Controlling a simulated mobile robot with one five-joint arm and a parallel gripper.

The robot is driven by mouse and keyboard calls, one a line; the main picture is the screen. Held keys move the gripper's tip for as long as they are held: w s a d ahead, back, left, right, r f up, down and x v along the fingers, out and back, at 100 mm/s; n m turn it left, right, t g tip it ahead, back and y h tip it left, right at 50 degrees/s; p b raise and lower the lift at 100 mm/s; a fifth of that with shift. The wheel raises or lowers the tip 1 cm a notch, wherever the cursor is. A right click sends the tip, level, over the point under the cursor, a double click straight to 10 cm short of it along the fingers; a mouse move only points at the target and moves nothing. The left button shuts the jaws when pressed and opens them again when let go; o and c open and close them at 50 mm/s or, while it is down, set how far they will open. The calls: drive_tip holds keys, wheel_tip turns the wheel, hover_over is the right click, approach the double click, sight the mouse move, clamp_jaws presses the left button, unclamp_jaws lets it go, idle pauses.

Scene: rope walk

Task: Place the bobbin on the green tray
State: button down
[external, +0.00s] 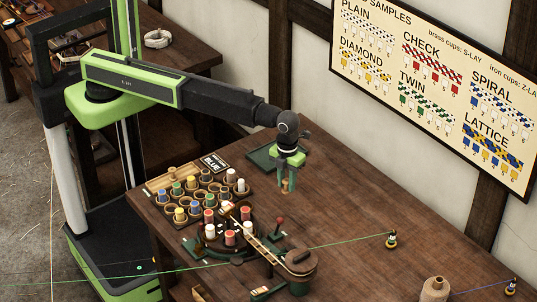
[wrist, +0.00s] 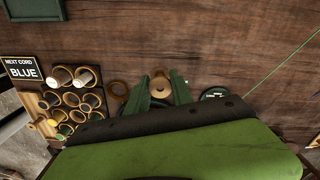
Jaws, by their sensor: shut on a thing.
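My gripper (external: 288,182) points down over the table and is shut on a tan bobbin (external: 286,187). In the wrist view the bobbin (wrist: 160,86) sits upright between the two green fingers of my gripper (wrist: 162,92), its round top showing. I cannot tell whether its foot touches the table. The dark green tray (external: 260,156) lies flat just behind and left of my gripper in the external view, partly hidden by it. In the wrist view the tray (wrist: 33,37) is at the top left, apart from the bobbin, and its visible part looks empty.
A rack (external: 188,190) of cups with coloured and white bobbins stands left of my gripper, beside a "BLUE" sign (external: 214,162). A green machine (external: 290,265) with more bobbins stands in front. A green cord (external: 350,243) runs right to a small post (external: 391,239). The table's right side is mostly clear.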

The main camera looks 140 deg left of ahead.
drive_tip(key=s+a+r+n+p, duration=0.1)
drive_tip(key=s+a+n, duration=0.2)
drive_tip(key=s, duration=1.8)
drive_tip(key=shift+n, duration=0.3)
drive_tip(key=s+a+f+b, duration=0.2)
drive_tip(key=a, duration=0.2)
drive_tip(key=s+a+f+b, duration=0.2)
drive_tip(key=a, duration=0.3)
drive_tip(key=s+a+f+b, duration=0.2)
drive_tip(key=a, duration=0.3)
drive_tip(key=shift+s+a+f+b, duration=0.25)
drive_tip(key=shift+s+f+b, duration=0.05)
drive_tip(key=shift+s+a, duration=0.1)
drive_tip(key=shift+a, duration=0.1)
wheel_tip(320, 180, down, 4)
drive_tip(key=b, duration=0.4)
drive_tip(key=shift+f, duration=0.2)
drive_tip(key=shift+r, duration=0.25)
drive_tip(key=shift+d, duration=0.1)
